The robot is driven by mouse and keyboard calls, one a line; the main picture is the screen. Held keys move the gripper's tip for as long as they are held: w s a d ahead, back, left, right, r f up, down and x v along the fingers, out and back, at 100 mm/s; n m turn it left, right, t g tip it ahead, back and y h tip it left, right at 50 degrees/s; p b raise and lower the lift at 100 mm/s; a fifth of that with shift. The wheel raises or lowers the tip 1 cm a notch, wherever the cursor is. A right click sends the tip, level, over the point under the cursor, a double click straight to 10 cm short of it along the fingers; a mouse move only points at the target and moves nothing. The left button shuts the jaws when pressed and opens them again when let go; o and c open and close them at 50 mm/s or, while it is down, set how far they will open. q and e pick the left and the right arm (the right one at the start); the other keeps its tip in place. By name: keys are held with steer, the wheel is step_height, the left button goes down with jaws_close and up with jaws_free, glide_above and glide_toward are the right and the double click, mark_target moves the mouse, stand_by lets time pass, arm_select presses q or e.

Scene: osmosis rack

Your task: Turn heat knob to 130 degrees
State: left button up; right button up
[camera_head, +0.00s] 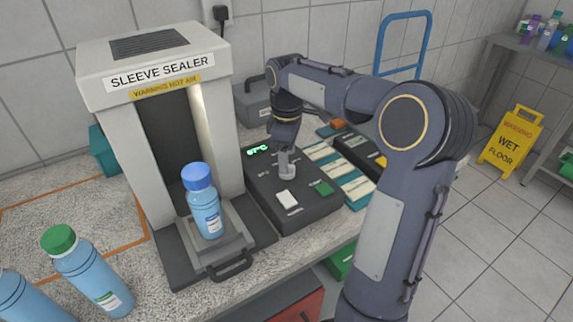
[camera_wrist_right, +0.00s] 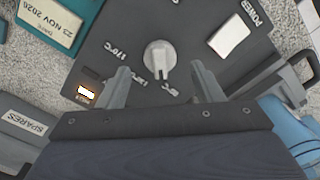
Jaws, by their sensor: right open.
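The heat knob (camera_wrist_right: 158,55) is a round pale grey dial with a raised ridge, on the dark control box (camera_wrist_right: 105,42). The ridge points toward the gripper side of the picture. My right gripper (camera_wrist_right: 160,84) is open, with its fingers on either side of the space just below the knob in the wrist view; I cannot tell whether they touch it. In the head view, my right gripper (camera_head: 286,166) points down at the control box (camera_head: 310,212). My left gripper is not in view.
A green display (camera_head: 257,150) is lit on the box. Labelled boxes (camera_head: 357,188) lie right.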

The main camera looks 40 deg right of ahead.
steer(key=shift+f, duration=1.5)
steer(key=c, duration=1)
steer(key=m+p, duration=0.1)
steer(key=m, duration=0.2)
steer(key=shift+r+m+p, duration=0.15)
steer(key=shift+m+p, duration=0.15)
steer(key=shift+p, duration=0.05)
steer(key=m+p, duration=0.1)
steer(key=m, duration=0.4)
steer(key=shift+p, duration=0.35)
